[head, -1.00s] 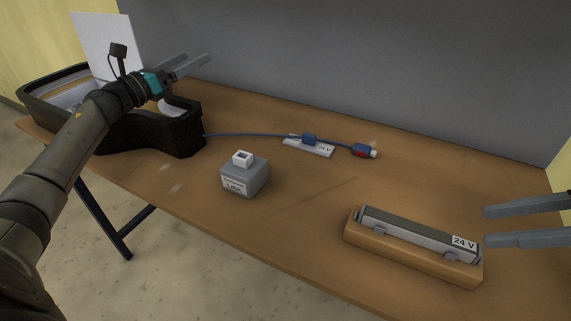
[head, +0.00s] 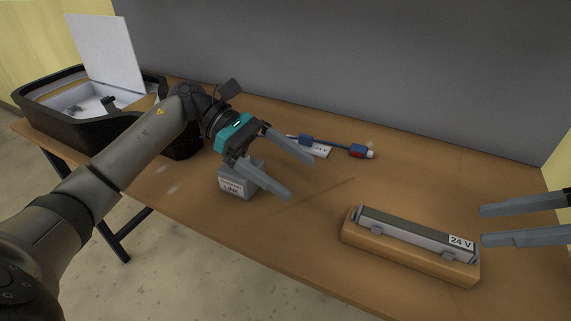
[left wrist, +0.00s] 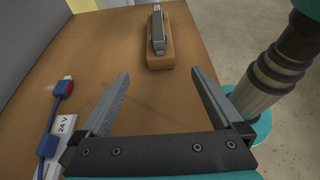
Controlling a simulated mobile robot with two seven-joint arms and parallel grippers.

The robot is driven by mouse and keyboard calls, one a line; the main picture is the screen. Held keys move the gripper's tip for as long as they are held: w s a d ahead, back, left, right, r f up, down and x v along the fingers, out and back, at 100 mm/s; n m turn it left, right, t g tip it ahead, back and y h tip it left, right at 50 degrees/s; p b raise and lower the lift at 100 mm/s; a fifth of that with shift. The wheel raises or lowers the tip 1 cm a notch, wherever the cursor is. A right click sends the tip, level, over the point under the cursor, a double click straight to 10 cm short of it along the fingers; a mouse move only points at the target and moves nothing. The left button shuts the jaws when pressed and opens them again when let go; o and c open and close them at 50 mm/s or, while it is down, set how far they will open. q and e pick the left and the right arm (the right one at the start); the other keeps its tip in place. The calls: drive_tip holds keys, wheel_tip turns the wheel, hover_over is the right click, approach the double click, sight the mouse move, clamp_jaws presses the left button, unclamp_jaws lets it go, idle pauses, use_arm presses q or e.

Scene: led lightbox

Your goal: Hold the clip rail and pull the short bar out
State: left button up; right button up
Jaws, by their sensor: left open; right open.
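The clip rail (head: 400,256) is a long orange-brown block with grey clips, lying at the front right of the table. The short bar (head: 405,230), grey with a dark top and a "24 V" label, sits in the clips. In the left wrist view the rail (left wrist: 160,61) and bar (left wrist: 158,30) show at the top, beyond the fingertips. My left gripper (head: 301,179) is open and empty, above the table to the left of the rail. My right gripper (head: 482,225) is open, just right of the bar's labelled end; only its fingers show.
A grey box (head: 236,184) labelled "LINK" is partly hidden by my left gripper. A blue cable with a plug (head: 361,151) and a white "24 V" plate (head: 320,150) lie behind. A black bin (head: 75,132) stands at the left. Table between left gripper and rail is clear.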

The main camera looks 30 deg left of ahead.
sight(353, 213)
use_arm(q)
drive_tip(key=x, duration=1.4)
drive_tip(key=shift+d+f, duration=0.1)
drive_tip(key=shift+d, duration=0.3)
clamp_jaws()
drive_tip(key=c, duration=0.5)
unclamp_jaws()
drive_tip(key=shift+c, duration=0.2)
drive_tip(key=c, duration=0.9)
drive_tip(key=shift+c, duration=0.2)
